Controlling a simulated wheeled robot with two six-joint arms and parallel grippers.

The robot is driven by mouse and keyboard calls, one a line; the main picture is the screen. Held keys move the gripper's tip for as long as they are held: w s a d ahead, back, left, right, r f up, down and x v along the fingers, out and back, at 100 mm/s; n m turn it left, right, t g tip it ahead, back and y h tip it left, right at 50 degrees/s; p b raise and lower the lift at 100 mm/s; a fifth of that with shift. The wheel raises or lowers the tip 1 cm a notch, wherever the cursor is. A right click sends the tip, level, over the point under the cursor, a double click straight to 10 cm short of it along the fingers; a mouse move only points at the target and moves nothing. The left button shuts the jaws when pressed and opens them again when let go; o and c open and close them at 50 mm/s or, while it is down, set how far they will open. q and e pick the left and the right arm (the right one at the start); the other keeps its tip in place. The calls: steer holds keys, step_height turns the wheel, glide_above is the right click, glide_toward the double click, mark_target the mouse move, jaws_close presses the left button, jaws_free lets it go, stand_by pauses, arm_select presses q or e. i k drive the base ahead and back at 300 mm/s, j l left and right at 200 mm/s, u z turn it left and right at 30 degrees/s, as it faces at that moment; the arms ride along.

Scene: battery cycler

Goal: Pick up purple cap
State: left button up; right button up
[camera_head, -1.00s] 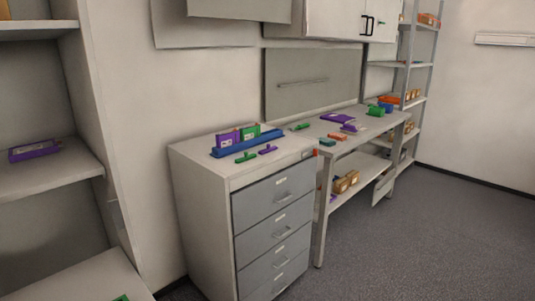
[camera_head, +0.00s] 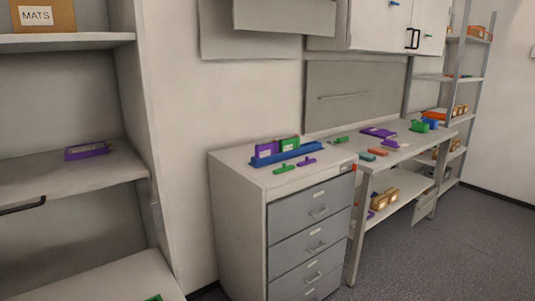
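A small purple cap-like piece (camera_head: 307,162) lies on top of the drawer cabinet, at the front of a blue tray (camera_head: 270,163). A similar green piece (camera_head: 284,169) lies to its left. A purple block (camera_head: 266,150) and a green block (camera_head: 289,144) stand upright in the blue tray. Other purple items are a piece (camera_head: 390,144) on the workbench and a block (camera_head: 87,151) on the left shelf. I cannot tell for certain which one is the cap.
The drawer cabinet (camera_head: 237,168) stands against the wall, with the workbench (camera_head: 408,152) to its right. The workbench holds several coloured parts. A shelf unit (camera_head: 40,186) fills the left side, with a MATS box (camera_head: 42,16) on top. Grey floor (camera_head: 465,245) is clear at the right.

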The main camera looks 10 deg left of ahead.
mark_target(308, 162)
steer(key=l+u, duration=0.1)
steer(key=u, duration=0.9)
steer(key=i+l+u, duration=0.15)
steer(key=l+u, duration=0.3)
steer(key=l, duration=0.25)
steer(key=l+u, duration=0.45)
steer(key=l, duration=0.3)
steer(key=l+u, duration=0.45)
steer(key=l, duration=0.3)
